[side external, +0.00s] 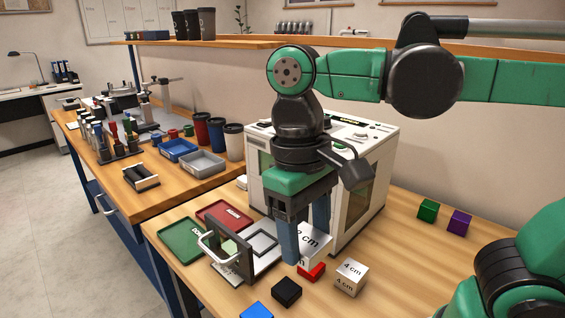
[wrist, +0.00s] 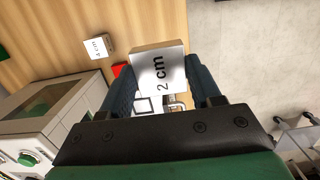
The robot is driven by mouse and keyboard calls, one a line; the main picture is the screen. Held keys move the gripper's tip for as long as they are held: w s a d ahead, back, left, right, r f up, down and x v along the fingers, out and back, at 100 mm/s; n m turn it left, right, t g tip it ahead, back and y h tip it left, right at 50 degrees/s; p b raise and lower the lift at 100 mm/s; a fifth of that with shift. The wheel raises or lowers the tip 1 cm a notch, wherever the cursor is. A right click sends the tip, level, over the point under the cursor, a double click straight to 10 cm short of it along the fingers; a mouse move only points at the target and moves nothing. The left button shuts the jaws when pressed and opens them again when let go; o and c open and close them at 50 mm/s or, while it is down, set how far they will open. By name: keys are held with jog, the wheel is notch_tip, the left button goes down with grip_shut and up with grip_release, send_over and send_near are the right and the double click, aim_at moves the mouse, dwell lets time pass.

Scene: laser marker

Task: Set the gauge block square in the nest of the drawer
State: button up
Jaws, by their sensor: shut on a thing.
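My gripper (side external: 305,247) is shut on a silver gauge block (side external: 313,240) marked "2 cm". In the wrist view the block (wrist: 160,68) sits between the two blue fingers, its marked face toward the camera. The drawer (side external: 228,258) stands out from the white laser marker (side external: 372,190), with a handle on its dark front. A pale square frame, seemingly the nest (side external: 262,243), shows inside the drawer. In the side view the held block is to the right of the drawer, raised above the table. In the wrist view the block partly hides the drawer.
A red block (side external: 312,272), a black block (side external: 287,291), a "4 cm" block (side external: 350,277) and a blue block (side external: 257,311) lie near the gripper. Green (side external: 182,241) and red (side external: 224,216) trays lie left of the drawer. Green (side external: 428,210) and purple (side external: 459,222) cubes stand at right.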

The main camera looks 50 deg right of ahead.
jog(key=shift+w+r, duration=0.1)
jog(key=shift+r, duration=0.3)
jog(key=w+d+r, duration=0.2)
jog(key=w+r, duration=0.1)
jog(key=w, duration=0.4)
send_over(261, 243)
notch_tip(261, 243, down, 21)
jog(key=shift+w+r, duration=0.15)
jog(key=shift+r, duration=0.05)
jog(key=shift+f, duration=0.2)
jog(key=o, duration=1.3)
jog(key=shift+o, duration=0.2)
jog(key=shift+r, duration=0.1)
